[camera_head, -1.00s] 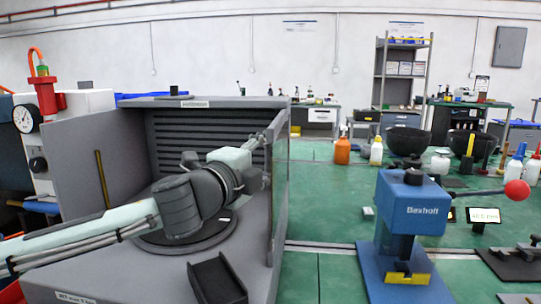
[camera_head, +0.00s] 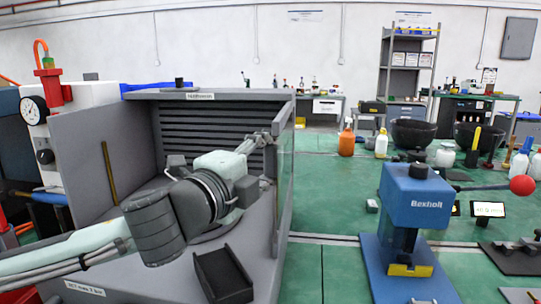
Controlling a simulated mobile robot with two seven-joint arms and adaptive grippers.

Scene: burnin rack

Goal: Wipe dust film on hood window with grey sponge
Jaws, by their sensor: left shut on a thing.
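The grey hood (camera_head: 235,97) stands open in front of me at the left. Its window (camera_head: 284,180) is the upright panel on the right side, seen nearly edge-on. My left arm reaches into the hood from the left. My left gripper (camera_head: 262,142) is at the inner side of the window, near its upper part, small and partly hidden by my wrist. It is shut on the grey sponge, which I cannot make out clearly. Whether it touches the window, and the dust film itself, I cannot tell. My right gripper is not in view.
A dark open tray (camera_head: 223,276) sits at the hood's front floor. A blue press (camera_head: 412,215) with a red-knobbed lever stands right of the hood. Bottles and dark bowls (camera_head: 412,133) are behind it. A yellow stick (camera_head: 109,172) leans at the hood's left wall.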

